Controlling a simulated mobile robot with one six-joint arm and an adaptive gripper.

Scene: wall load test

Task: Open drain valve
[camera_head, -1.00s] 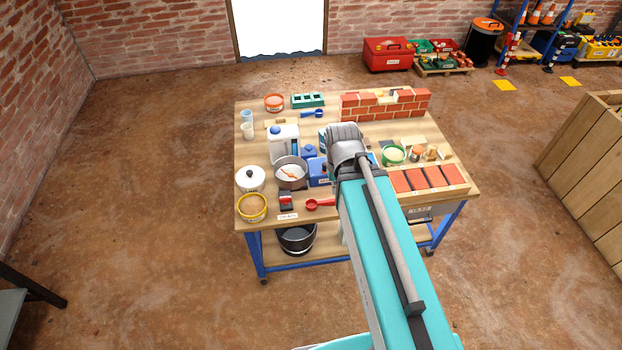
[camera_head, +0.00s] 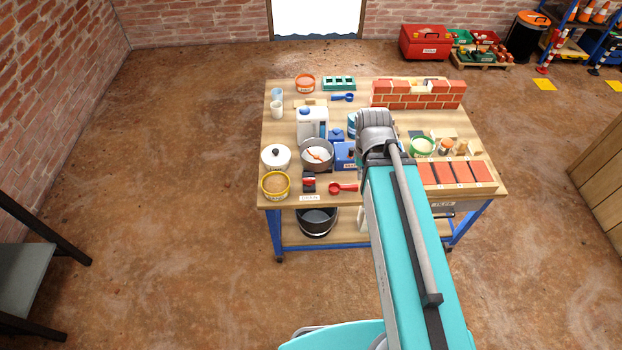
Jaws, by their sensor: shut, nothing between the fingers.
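No drain valve can be made out for certain. A red long-handled piece (camera_head: 343,188) lies at the front edge of the workbench (camera_head: 385,185); I cannot tell whether it is a valve lever or a scoop. Left of it is a small white label (camera_head: 309,198), too small to read surely. A black bucket (camera_head: 317,221) stands on the lower shelf below the label. My teal arm reaches over the bench's front, its grey joint above the middle. My gripper is not in view. My arm hides part of the bench top and front.
The bench top holds a grey pot (camera_head: 317,154), a white lidded pot (camera_head: 276,157), a yellow-rimmed tub (camera_head: 275,184), a white jug (camera_head: 312,122), red bricks (camera_head: 458,173) and a low brick wall (camera_head: 418,95). A dark stand (camera_head: 25,275) is at left.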

